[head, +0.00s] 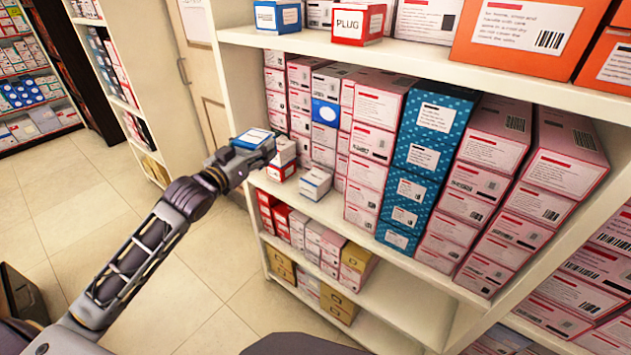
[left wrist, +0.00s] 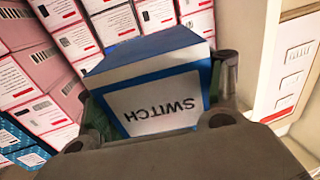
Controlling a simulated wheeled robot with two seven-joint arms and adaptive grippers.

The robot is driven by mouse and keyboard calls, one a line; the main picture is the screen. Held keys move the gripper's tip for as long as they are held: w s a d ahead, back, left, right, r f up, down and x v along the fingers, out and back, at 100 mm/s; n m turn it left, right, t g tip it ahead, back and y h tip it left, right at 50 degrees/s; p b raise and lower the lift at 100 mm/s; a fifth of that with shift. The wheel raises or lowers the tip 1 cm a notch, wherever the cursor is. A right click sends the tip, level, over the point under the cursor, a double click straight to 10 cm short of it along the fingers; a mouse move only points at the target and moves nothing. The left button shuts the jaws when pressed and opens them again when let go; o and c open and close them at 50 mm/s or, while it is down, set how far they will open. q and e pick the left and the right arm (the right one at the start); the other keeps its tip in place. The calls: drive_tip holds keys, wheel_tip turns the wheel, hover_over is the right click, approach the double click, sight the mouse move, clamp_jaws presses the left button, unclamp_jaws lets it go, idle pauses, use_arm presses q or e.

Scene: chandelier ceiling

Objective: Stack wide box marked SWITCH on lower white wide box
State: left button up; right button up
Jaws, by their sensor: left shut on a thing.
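The wide box marked SWITCH (left wrist: 163,102), white with blue edges, is between the fingers of my left gripper (left wrist: 165,105) in the left wrist view. In the head view my left gripper (head: 255,152) is shut on this box, whose white and blue top (head: 253,138) shows, at the left end of the middle shelf. A small white box (head: 285,151) is just right of the gripper, above a red and white box (head: 282,171). Another white box (head: 316,182) lies near the shelf's front edge. I cannot tell which is the lower white wide box. My right gripper is not in view.
Tall stacks of pink boxes (head: 372,143) and blue boxes (head: 430,140) fill the shelf to the right. The upper shelf board (head: 400,60) holds a red PLUG box (head: 357,24). A lower shelf (head: 395,290) has bare room. The tiled floor (head: 110,225) at left is clear.

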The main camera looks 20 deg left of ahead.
use_arm(q)
drive_tip(key=s+d+f+m+g+h+b, duration=0.1)
drive_tip(key=s+d+f+m+h, duration=0.1)
drive_tip(key=f, duration=0.4)
drive_tip(key=s+d+h, duration=0.1)
drive_tip(key=s+d, duration=0.1)
drive_tip(key=shift+s+d+f+b, duration=0.15)
drive_tip(key=shift+d+f+b, duration=0.25)
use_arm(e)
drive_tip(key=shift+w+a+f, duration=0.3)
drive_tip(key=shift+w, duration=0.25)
use_arm(q)
drive_tip(key=b+x, duration=0.1)
drive_tip(key=x, duration=1.8)
drive_tip(key=shift+w+d+r, duration=0.15)
drive_tip(key=shift+w+d, duration=0.1)
drive_tip(key=shift+d, duration=0.05)
drive_tip(key=shift+f, duration=1.6)
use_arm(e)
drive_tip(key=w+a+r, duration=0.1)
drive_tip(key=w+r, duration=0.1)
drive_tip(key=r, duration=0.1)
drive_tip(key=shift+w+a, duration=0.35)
